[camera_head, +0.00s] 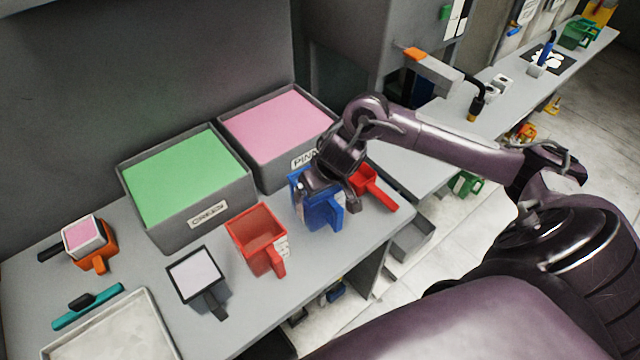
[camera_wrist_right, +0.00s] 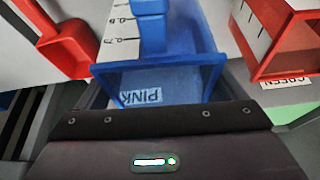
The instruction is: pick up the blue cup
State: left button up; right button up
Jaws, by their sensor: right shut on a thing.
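The blue cup (camera_head: 322,212) stands on or just above the grey table, in front of the pink bin; I cannot tell if it touches the table. My right gripper (camera_head: 330,188) comes down over it from the right and is shut on it. The gripper hides part of its rim. In the right wrist view the blue cup (camera_wrist_right: 195,75) fills the middle, its handle pointing up, with a "PINK" label showing at its open end. My left gripper is not in view.
A red cup (camera_head: 258,238) stands left of the blue cup, and a red scoop (camera_head: 372,186) lies close on its right. Bins of green foam (camera_head: 185,180) and pink foam (camera_head: 275,125) stand behind. The table's front edge is near.

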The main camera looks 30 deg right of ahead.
notch_tip(320, 180, up, 17)
jog(key=p, duration=0.7)
jog(key=shift+f, duration=0.15)
